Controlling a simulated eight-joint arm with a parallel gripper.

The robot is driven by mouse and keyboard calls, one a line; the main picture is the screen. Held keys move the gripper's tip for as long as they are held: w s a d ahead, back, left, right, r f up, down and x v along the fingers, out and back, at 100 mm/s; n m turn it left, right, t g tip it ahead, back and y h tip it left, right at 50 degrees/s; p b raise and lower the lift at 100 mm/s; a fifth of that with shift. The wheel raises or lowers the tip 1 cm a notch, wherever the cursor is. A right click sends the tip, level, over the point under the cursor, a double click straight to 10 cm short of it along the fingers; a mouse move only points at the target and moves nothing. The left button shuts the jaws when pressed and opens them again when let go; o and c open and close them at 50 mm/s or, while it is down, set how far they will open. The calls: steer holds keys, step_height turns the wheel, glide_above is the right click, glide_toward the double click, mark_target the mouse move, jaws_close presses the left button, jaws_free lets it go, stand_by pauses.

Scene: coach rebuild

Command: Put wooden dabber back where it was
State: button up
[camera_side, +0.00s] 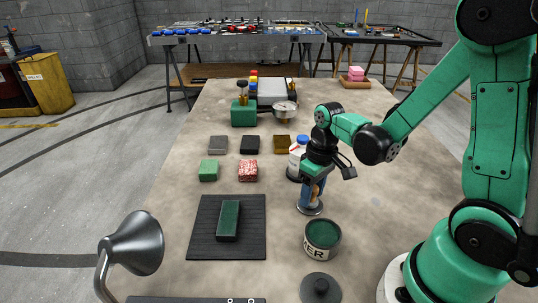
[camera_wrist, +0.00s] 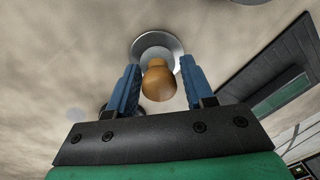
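The wooden dabber (camera_wrist: 159,82) shows in the wrist view as an orange-brown rounded knob with a narrower neck. It is between my gripper's two blue fingers (camera_wrist: 160,72), and a gap shows on its right side. A round silver dish (camera_wrist: 157,47) lies beyond the dabber, and I cannot tell if the two touch. In the side view my gripper (camera_side: 312,197) points down just above the silver dish (camera_side: 309,209). There the fingers mostly hide the dabber. My gripper looks open around it.
A green paint can (camera_side: 322,238) and a dark lid (camera_side: 321,288) stand in front of the dish. A white bottle (camera_side: 297,158) stands close behind my gripper. A dark mat (camera_side: 200,245) with a green block (camera_side: 229,220) lies left. Several small blocks and a green holder (camera_side: 243,114) are farther back.

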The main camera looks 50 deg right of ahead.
mark_target(317, 187)
steer(key=shift+o, duration=0.6)
steer(key=shift+r, duration=0.15)
step_height(317, 187, up, 12)
steer(key=shift+a+t+h, duration=0.25)
steer(key=shift+a+t, duration=1.1)
steer(key=shift+t, duration=0.4)
steer(key=shift+a+t+h, duration=0.25)
steer(key=shift+a+t, duration=1.05)
steer(key=shift+t, duration=0.45)
